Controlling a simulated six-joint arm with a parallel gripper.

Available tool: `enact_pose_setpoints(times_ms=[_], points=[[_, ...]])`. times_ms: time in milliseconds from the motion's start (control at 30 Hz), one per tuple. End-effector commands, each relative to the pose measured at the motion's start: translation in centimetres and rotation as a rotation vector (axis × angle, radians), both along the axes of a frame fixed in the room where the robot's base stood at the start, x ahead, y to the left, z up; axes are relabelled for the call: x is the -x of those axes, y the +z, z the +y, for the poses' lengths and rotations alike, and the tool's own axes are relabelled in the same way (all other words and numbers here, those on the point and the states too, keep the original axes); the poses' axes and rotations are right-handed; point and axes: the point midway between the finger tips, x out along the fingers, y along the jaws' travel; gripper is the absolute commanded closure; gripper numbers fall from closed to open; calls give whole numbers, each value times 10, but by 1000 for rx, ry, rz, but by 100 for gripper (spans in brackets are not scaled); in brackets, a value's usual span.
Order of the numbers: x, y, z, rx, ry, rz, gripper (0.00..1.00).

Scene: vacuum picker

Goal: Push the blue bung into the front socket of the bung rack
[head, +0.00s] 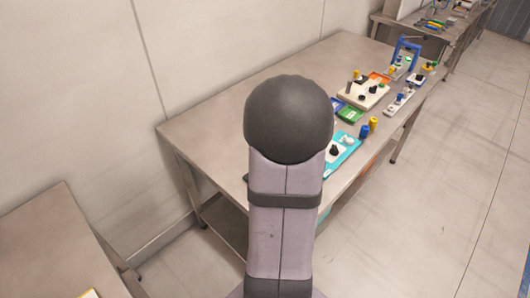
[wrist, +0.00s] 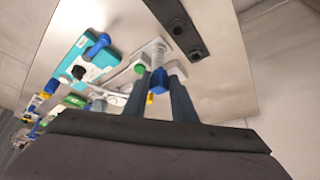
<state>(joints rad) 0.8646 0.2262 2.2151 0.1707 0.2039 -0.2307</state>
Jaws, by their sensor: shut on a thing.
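In the wrist view my gripper (wrist: 158,77) is shut on the blue bung (wrist: 158,83), which sits between the two dark fingertips. A pale, whitish part shows just beyond the bung; whether the two touch I cannot tell. A dark bar with two round sockets (wrist: 187,42) lies on the table beyond the fingertips and to their right. A white block (wrist: 119,80) with a green knob lies just left of the fingers. I cannot tell for sure which of these is the bung rack. In the head view my own arm hides the gripper and the held bung.
A teal board (wrist: 84,57) with a black knob lies left of the gripper; it also shows in the head view (head: 350,144). A blue cylinder (head: 365,131) and yellow ones (head: 373,124) stand near the table's edge. Several boards crowd the far end. The table's left part (head: 215,115) is clear.

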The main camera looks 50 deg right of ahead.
Motion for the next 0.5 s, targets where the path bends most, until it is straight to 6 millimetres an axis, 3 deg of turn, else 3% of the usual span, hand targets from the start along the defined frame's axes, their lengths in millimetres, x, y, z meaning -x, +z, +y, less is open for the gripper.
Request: enact_pose_setpoints(times_ms=[500], points=[[71,5,34,3,-9,-1,100]])
